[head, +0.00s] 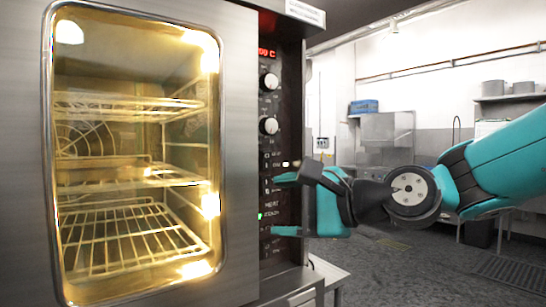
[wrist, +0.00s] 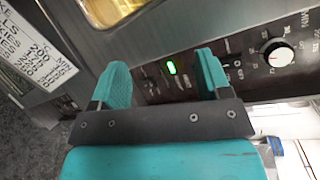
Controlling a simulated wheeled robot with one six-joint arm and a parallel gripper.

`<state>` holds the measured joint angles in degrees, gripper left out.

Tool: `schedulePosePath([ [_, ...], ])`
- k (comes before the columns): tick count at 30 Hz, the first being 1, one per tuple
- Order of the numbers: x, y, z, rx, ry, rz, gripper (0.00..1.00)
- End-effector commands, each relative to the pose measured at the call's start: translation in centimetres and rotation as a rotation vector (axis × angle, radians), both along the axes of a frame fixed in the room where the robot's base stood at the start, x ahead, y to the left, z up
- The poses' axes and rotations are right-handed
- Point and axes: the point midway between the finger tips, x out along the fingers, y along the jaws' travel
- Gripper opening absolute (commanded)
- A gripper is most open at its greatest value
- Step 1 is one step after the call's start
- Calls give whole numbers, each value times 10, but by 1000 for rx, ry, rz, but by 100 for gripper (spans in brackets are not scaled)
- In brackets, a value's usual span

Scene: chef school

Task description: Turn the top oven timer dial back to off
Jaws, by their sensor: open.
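The oven's dark control panel (head: 285,70) carries an upper dial (head: 269,82) and a lower dial (head: 269,125), both pale with black surrounds. Their labels are too small to tell which is the timer. One dial (wrist: 275,52) shows at the right in the wrist view, with a small red mark on its face and "MIN" lettering nearby. My gripper (head: 287,205) is open and empty, below both dials. Its fingers point at the lower panel, one above the other. In the wrist view a green light (wrist: 171,68) shows between the fingertips (wrist: 163,75). I cannot tell whether they touch the panel.
The oven's glass door (head: 135,150) is shut, with wire racks lit inside. A red display (head: 267,53) glows above the dials. A printed sign (wrist: 30,50) shows at the left in the wrist view. A steel table (head: 328,270) stands below right; open floor lies beyond.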

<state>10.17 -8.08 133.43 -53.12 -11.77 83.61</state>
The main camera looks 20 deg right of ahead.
Motion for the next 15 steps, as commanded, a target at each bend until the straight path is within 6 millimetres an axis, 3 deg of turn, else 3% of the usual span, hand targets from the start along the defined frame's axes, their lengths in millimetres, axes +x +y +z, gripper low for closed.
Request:
schedulePosePath([
  [3, 28, -43, 21, 423, 31, -146, 70],
  [6, 37, -73, 43, 707, 44, -189, 70],
  [10, 41, -98, 60, 927, 50, -194, 70],
  [15, 49, -103, 74, 1007, 55, -186, 70],
])
